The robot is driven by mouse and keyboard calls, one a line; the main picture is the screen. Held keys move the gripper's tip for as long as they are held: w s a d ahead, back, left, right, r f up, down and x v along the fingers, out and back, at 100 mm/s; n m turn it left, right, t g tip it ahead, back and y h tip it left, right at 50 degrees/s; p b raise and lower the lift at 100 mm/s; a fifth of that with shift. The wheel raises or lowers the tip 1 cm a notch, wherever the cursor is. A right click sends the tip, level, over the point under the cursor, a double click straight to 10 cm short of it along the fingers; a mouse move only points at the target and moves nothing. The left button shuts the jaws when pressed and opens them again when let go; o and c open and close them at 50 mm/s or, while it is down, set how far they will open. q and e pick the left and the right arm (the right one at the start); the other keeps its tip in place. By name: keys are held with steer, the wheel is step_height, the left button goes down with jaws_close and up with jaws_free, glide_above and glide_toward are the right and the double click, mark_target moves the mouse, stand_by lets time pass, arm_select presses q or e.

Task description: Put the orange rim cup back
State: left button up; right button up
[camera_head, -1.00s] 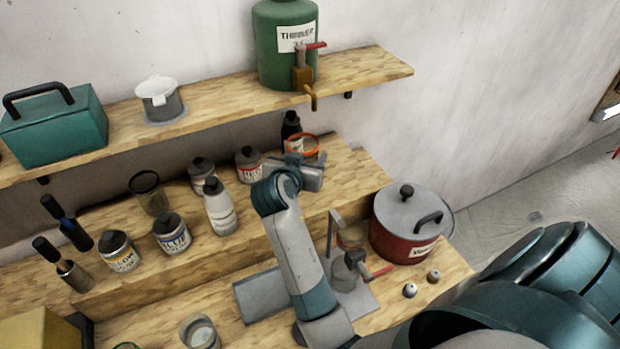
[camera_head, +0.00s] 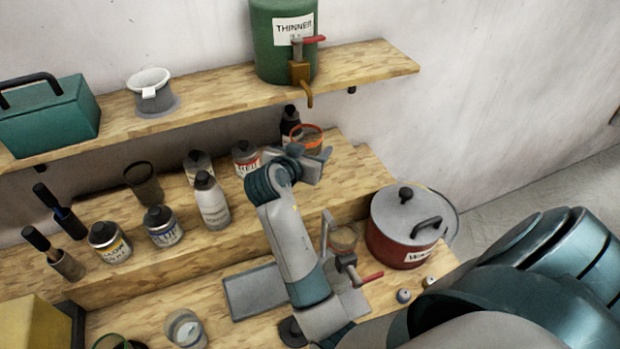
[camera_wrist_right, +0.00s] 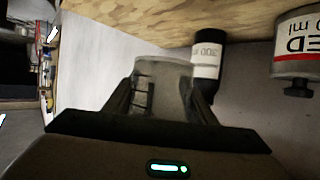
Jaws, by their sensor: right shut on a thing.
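The orange rim cup (camera_head: 308,142) is a clear cup with an orange rim, at the right end of the stepped middle shelf. My right gripper (camera_head: 318,167) is shut on this cup, and the arm and gripper hide its lower part. In the right wrist view the clear cup (camera_wrist_right: 163,82) sits between the two fingers of my right gripper (camera_wrist_right: 162,108). Whether its base touches the shelf cannot be told. My left gripper is not in view.
A black bottle (camera_head: 290,122) stands close behind the cup, and a red-labelled can (camera_head: 246,157) is to its left. The thinner tank (camera_head: 279,45) stands on the upper shelf with its tap overhead. A red pot (camera_head: 392,242) stands at the lower right.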

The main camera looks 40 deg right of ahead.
steer(key=shift+f, duration=2.35)
steer(key=shift+f, duration=0.25)
steer(key=shift+f+b, duration=0.55)
steer(key=shift+f, duration=1.1)
steer(key=shift+f, duration=0.2)
steer(key=o, duration=1.1)
steer(key=shift+r, duration=0.1)
steer(key=shift+o, duration=0.2)
